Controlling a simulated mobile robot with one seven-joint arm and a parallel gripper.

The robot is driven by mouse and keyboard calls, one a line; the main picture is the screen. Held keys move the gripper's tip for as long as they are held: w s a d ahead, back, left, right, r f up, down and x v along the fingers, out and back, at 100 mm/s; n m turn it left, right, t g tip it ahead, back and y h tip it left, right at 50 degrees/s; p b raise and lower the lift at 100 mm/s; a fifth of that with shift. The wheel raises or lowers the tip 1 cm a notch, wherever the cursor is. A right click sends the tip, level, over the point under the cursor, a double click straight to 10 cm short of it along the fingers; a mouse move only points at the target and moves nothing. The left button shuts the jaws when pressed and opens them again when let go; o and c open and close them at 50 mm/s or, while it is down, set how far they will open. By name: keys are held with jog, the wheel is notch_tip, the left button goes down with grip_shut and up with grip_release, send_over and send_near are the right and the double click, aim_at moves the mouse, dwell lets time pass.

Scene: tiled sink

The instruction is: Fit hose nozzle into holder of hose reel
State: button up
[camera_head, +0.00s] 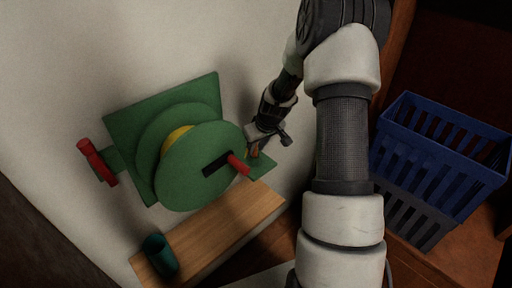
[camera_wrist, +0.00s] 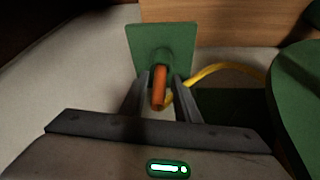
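The green hose reel (camera_head: 190,165) is on the pale wall, with a yellow hose (camera_head: 174,139) wound behind its front disc. A green holder plate (camera_wrist: 150,38) juts out at the reel's right side; it also shows in the head view (camera_head: 262,166). The orange nozzle (camera_wrist: 159,86) points from the holder's short round socket toward the wrist camera, with the yellow hose (camera_wrist: 207,71) running right from its near end. How deep it sits is hidden. My gripper (camera_wrist: 162,76) is open, its fingers on either side of the nozzle with gaps visible.
A red-ended crank (camera_head: 238,164) sticks out from the reel front. A red handle (camera_head: 97,161) is at its left. A wooden shelf (camera_head: 215,230) below carries a teal cup (camera_head: 159,254). A blue crate (camera_head: 440,150) stands on a grey crate (camera_head: 410,215) at right.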

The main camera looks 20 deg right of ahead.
jog(key=shift+o, duration=0.2)
jog(key=shift+r, duration=0.15)
jog(key=shift+r, duration=0.25)
jog(key=v, duration=1.1)
jog(key=shift+s+r+p, duration=0.2)
jog(key=shift+r+p, duration=0.05)
jog(key=shift+p, duration=0.1)
jog(key=s+a+r+m+p, duration=0.1)
jog(key=s+a+r+p, duration=0.2)
jog(key=s+r, duration=0.9)
jog(key=s+a+r+m+t+p, duration=0.1)
jog(key=s+a+r+p, duration=0.2)
jog(key=s+a+r, duration=0.6)
jog(key=s+r, duration=0.3)
jog(key=s, duration=0.2)
jog(key=shift+s+h, duration=0.3)
jog(key=shift+h, duration=0.1)
